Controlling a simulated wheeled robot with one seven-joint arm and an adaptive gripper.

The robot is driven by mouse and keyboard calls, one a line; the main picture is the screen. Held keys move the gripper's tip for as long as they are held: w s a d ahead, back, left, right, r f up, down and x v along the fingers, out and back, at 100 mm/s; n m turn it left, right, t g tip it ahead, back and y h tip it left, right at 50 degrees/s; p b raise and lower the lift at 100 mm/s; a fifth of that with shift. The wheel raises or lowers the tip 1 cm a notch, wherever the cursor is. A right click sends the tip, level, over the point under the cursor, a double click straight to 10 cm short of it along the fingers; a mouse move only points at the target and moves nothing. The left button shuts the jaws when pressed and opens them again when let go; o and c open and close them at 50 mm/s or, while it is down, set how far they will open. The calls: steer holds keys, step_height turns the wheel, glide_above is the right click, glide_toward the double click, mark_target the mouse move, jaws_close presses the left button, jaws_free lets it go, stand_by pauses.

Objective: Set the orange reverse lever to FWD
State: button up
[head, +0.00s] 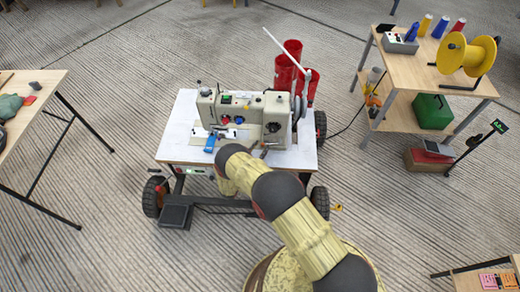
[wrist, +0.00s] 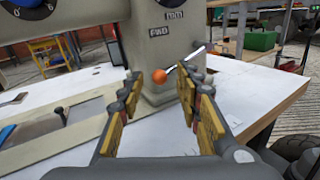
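The reverse lever's round orange knob (wrist: 159,77) shows in the wrist view, against the cream sewing machine's post (wrist: 148,45). A FWD label (wrist: 159,31) is above the knob; a second label (wrist: 174,15) above it is too blurred to read surely. A thin pale rod (wrist: 187,57) runs up and right from near the knob. My gripper (wrist: 159,80) is open, its yellow-padded fingers to either side of the knob in the picture; I cannot tell contact. In the head view the sewing machine (head: 245,112) stands on a white-topped cart, and my arm hides the lever.
The white cart top (head: 178,135) has bare room at its left and right. Red cylinders (head: 288,65) stand behind the machine. A shelf table with a yellow spool (head: 465,55) is at the right, another table (head: 45,85) at the left.

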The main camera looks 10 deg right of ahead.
steer(key=c, duration=0.3)
jaws_close()
steer(key=shift+w+r, duration=0.1)
stand_by(0.5)
